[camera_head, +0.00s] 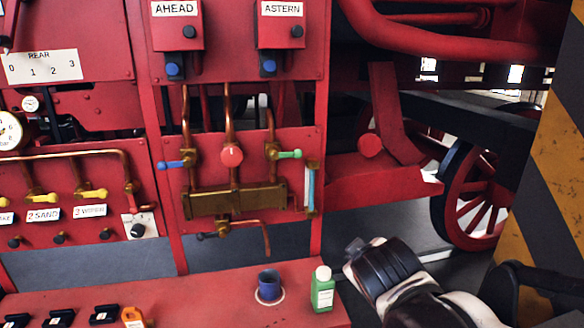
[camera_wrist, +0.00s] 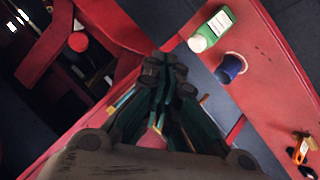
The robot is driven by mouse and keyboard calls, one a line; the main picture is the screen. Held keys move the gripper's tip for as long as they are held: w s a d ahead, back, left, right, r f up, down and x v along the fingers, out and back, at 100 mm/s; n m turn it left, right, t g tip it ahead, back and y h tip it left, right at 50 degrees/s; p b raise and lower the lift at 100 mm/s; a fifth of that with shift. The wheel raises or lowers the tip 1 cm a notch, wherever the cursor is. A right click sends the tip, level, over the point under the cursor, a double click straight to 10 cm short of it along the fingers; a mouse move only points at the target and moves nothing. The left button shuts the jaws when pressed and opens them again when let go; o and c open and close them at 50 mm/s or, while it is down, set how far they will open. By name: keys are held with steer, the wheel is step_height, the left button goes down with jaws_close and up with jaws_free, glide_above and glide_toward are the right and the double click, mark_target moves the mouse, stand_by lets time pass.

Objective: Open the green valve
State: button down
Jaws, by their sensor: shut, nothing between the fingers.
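The green valve handle (camera_head: 290,154) is a small lever on the right-hand brass valve of the red panel in the head view. It points right, roughly level. I cannot make it out in the wrist view. My gripper (camera_wrist: 165,62) shows in the wrist view with its dark fingers together and nothing between them. It is apart from the green bottle (camera_wrist: 212,28) and the blue cup (camera_wrist: 230,68). In the head view my arm is at the lower right, below and right of the valve panel; the fingers cannot be made out there.
A blue valve handle (camera_head: 170,164) and a red round knob (camera_head: 232,155) sit left of the green handle. A sight tube (camera_head: 311,190) stands just right of it. The blue cup (camera_head: 269,285) and green bottle (camera_head: 322,289) stand on the red shelf (camera_head: 205,297) below. A striped pillar (camera_head: 560,150) is at right.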

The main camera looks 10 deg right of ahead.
mark_target(287, 155)
steer(key=w+a+r+n+t+h+p, duration=0.1)
steer(key=w+r+n+t+p, duration=0.35)
steer(key=w+n, duration=0.7)
steer(key=w+a+n+t+y, duration=0.4)
steer(key=w+a+n, duration=0.3)
steer(key=n, duration=0.5)
steer(key=a, duration=0.2)
steer(key=shift+w+a+f, duration=0.15)
steer(key=shift+w+a, duration=0.15)
steer(key=shift+a, duration=0.05)
steer(key=shift+n, duration=0.25)
steer(key=w+d+r, duration=0.1)
steer(key=w+r, duration=0.1)
steer(key=w, duration=0.3)
steer(key=w+d+r, duration=0.1)
steer(key=w, duration=0.4)
steer(key=shift+w+d+r, duration=0.25)
steer(key=shift+w+r, duration=0.1)
steer(key=shift+r, duration=0.05)
